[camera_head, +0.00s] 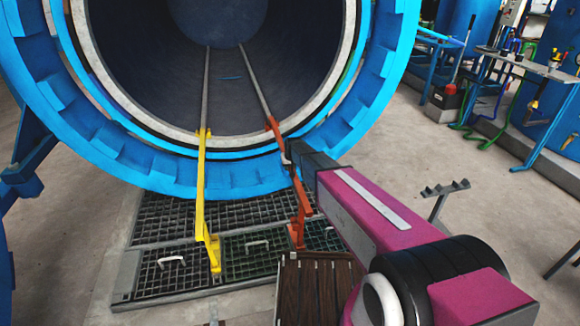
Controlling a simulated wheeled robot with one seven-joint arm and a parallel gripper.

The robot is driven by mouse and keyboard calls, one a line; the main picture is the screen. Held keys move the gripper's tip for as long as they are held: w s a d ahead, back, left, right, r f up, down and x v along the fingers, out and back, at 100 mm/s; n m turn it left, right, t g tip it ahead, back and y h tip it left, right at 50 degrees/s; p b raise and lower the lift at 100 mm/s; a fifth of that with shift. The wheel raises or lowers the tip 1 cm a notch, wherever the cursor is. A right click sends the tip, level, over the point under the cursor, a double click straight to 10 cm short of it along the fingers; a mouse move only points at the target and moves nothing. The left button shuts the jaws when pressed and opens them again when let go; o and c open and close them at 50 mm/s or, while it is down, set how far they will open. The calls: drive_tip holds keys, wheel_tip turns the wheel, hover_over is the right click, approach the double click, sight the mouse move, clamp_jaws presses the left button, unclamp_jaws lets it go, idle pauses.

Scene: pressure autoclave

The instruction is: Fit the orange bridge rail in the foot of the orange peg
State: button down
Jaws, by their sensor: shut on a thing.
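The orange bridge rail (300,192) slopes from the end of the right inner rail at the autoclave's mouth down toward the grated floor. My gripper (289,158) is shut on the rail near its upper middle, coming from the right; the gripper body hides part of this grip. The orange peg (297,236) stands below the rail's lower end, at the edge of the floor grating. The rail's lower end is close to the peg's top; I cannot tell whether it sits in the foot. The far end appears to meet the right inner rail (257,88).
A yellow bridge rail (202,180) spans on the left from the left inner rail (206,85) to a yellow foot. The blue autoclave ring (130,150) surrounds the opening. Brown slatted boards (318,288) lie at the front. A grey stand (440,200) is at right.

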drive_tip(key=shift+f, duration=0.15)
idle(0.3)
drive_tip(key=shift+r, duration=1.4)
drive_tip(key=shift+f, duration=1.45)
idle(2.4)
drive_tip(key=shift+r, duration=1.4)
drive_tip(key=shift+f, duration=0.1)
idle(0.7)
